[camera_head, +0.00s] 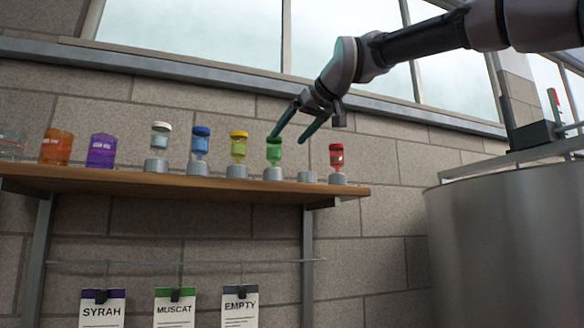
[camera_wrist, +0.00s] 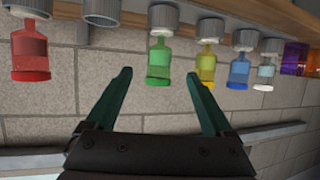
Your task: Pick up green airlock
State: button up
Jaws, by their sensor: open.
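The green airlock (camera_head: 273,152) stands upright in a grey round holder on the wooden shelf, between the yellow airlock (camera_head: 238,146) and an empty grey holder (camera_head: 307,176). My gripper (camera_head: 294,129) is open and empty, above and close to the green airlock in the head view. In the wrist view, which shows the shelf upside down, the green airlock (camera_wrist: 160,62) lies beyond and between the two open teal fingers (camera_wrist: 160,80). No contact with it is visible.
The red airlock (camera_head: 337,156) stands at the shelf's right end. Blue (camera_head: 200,142) and clear (camera_head: 160,140) airlocks stand left of the yellow one, then purple (camera_head: 102,150) and orange (camera_head: 56,147) containers. A brick wall is behind, a large metal tank (camera_head: 500,245) at right.

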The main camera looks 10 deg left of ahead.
aim_at(278, 149)
jog(key=x, duration=0.3)
jog(key=shift+w+a+f, duration=0.2)
jog(key=shift+w, duration=0.15)
jog(key=shift+x, duration=2.75)
grip_shut()
jog(key=shift+r, duration=0.15)
